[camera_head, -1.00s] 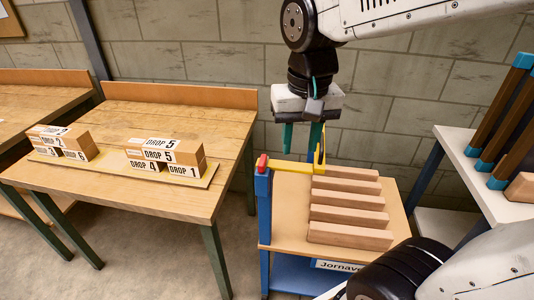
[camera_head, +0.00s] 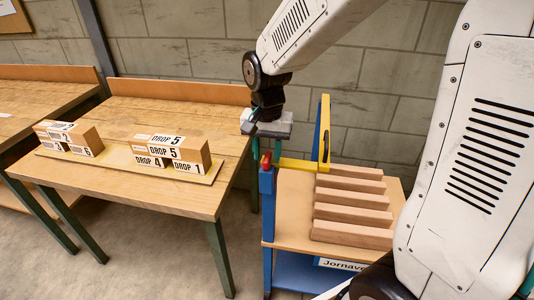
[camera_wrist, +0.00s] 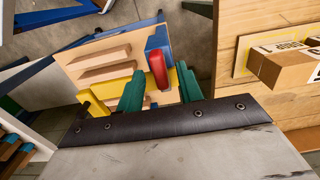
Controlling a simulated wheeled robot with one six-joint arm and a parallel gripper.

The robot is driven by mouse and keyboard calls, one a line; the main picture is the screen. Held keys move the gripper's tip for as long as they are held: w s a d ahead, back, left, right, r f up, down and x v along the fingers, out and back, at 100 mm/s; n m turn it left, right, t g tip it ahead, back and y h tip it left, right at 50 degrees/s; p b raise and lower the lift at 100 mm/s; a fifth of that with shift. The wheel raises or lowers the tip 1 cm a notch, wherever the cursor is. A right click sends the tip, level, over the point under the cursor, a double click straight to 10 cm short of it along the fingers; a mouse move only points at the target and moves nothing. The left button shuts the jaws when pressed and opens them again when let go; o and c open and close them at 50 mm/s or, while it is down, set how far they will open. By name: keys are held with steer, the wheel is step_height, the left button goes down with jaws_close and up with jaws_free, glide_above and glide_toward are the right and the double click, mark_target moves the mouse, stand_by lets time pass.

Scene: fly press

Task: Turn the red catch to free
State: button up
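The red catch (camera_head: 266,162) sits on top of the blue post (camera_head: 267,195) at the cart's left corner, beside the yellow bar (camera_head: 298,164). In the wrist view the red catch (camera_wrist: 157,66) shows between and just beyond my green fingertips. My gripper (camera_head: 266,150) points down above the post, partly hidden by its own housing in the head view. In the wrist view the gripper (camera_wrist: 159,88) has its fingers apart, with nothing held. I cannot tell whether a finger touches the catch.
Several wooden blocks (camera_head: 350,216) lie on the cart right of the post. A yellow and blue upright (camera_head: 325,130) stands at the bar's right end. A wooden table (camera_head: 140,120) with labelled DROP blocks (camera_head: 179,150) stands to the left, with a gap to the cart.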

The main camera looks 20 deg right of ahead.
steer(key=shift+f, duration=0.4)
jaws_close()
